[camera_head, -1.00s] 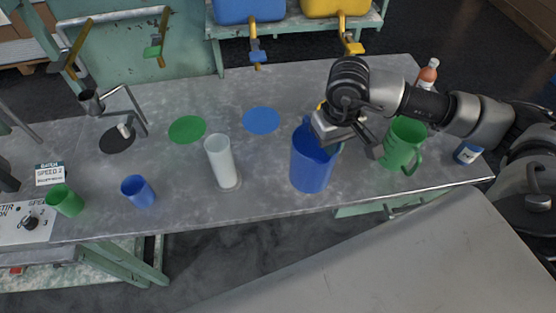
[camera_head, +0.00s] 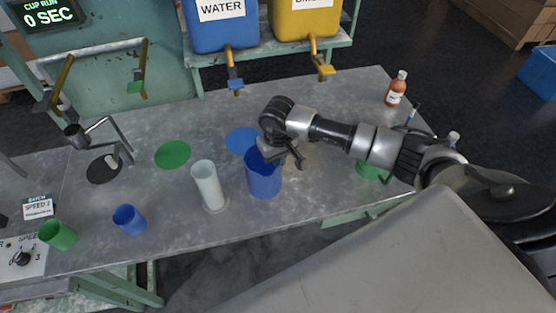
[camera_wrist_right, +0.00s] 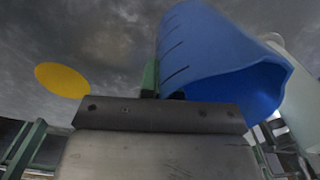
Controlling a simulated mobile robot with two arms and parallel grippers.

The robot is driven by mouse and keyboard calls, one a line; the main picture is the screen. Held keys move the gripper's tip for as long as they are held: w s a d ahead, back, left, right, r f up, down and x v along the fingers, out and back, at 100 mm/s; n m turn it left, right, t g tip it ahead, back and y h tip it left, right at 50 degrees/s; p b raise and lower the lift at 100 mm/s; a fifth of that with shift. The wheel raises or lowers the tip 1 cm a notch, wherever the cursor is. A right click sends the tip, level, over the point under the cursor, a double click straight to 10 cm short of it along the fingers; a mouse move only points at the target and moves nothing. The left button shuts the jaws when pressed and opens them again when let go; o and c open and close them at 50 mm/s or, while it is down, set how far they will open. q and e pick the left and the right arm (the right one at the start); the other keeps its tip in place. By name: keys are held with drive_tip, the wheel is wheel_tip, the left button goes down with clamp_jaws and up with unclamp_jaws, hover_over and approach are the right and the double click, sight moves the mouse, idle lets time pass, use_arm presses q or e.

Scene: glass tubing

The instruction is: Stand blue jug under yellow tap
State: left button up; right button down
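The blue jug (camera_head: 263,183) is near the middle of the bench, right of the white cylinder (camera_head: 208,184) and in front of the blue disc (camera_head: 240,138). My right gripper (camera_head: 283,160) is at its rim and shut on it. In the wrist view the jug (camera_wrist_right: 215,60) fills the space before the gripper (camera_wrist_right: 165,98); the fingers are mostly hidden. I cannot tell whether its base touches the bench. The yellow tap (camera_head: 324,68) hangs behind, to the right. A yellow disc (camera_wrist_right: 62,79) shows in the wrist view; my arm hides it in the head view. My left gripper is out of view.
The green jug (camera_head: 370,171) is partly hidden behind my right arm. A brown bottle (camera_head: 396,90) stands at the back right. Small green (camera_head: 57,235) and blue cups (camera_head: 129,219) stand front left.

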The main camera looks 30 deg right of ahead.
drive_tip(key=shift+f, duration=1.05)
drive_tip(key=shift+f, duration=0.2)
drive_tip(key=c, duration=1.4)
unclamp_jaws()
drive_tip(key=shift+o, duration=0.2)
drive_tip(key=shift+r, duration=0.1)
